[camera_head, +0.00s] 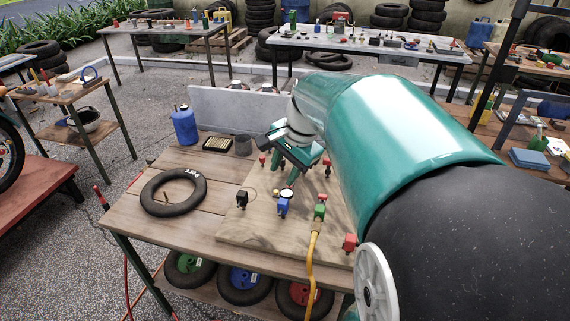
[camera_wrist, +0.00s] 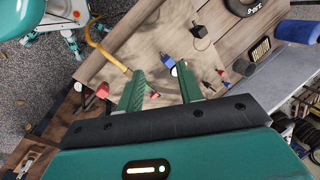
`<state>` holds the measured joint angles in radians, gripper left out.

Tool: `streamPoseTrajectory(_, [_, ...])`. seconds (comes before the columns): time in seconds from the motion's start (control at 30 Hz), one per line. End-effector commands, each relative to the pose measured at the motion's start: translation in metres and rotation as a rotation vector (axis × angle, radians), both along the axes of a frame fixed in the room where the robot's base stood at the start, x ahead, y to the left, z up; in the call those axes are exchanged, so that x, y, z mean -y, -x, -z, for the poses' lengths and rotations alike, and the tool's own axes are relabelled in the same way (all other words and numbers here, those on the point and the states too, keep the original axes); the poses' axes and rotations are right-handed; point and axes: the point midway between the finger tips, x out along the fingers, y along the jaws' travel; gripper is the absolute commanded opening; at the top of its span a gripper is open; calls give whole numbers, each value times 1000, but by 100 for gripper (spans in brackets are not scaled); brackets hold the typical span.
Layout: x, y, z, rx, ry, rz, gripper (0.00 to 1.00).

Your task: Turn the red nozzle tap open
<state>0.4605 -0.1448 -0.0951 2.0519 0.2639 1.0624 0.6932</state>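Several small red-handled parts sit on the wooden board (camera_head: 260,235), and I cannot tell for sure which is the nozzle tap. One red block (camera_head: 350,242) is at the board's right front; it also shows left of my fingers in the wrist view (camera_wrist: 103,90). A green and red fitting (camera_head: 320,209) joins the yellow hose (camera_head: 312,268). More red handles stand farther back (camera_head: 327,162) and at the back left (camera_head: 262,158). My gripper (camera_head: 289,180) is over the board's middle, near the blue gauge fitting (camera_head: 283,206). In the wrist view its green fingers (camera_wrist: 160,75) are apart, with nothing between them.
A black tyre (camera_head: 173,192) lies on the left of the wooden bench. A blue canister (camera_head: 185,125) and a dark cup (camera_head: 243,146) stand at the back. A black fitting (camera_head: 242,199) stands on the board's left. Wheels with coloured hubs (camera_head: 243,282) sit below.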

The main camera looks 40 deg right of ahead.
Motion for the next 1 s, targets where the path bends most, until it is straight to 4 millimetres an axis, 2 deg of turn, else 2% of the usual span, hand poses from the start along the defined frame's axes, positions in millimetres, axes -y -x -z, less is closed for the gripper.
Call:
streamPoseTrajectory(0.03, [18, -3, 5, -19, -36, 84, 36])
streamPoseTrajectory(0.17, [61, -8, 17, -57, -131, 307, 36])
streamPoseTrajectory(0.4, [147, -2, 48, -126, -303, 712, 36])
streamPoseTrajectory(0.5, [178, 5, 61, -149, -364, 854, 36])
streamPoseTrajectory(0.6, [200, 10, 71, -166, -409, 955, 36])
streamPoseTrajectory(0.77, [217, 13, 79, -178, -441, 1029, 36])
streamPoseTrajectory(1.0, [211, 5, 104, -182, -445, 1032, 36])
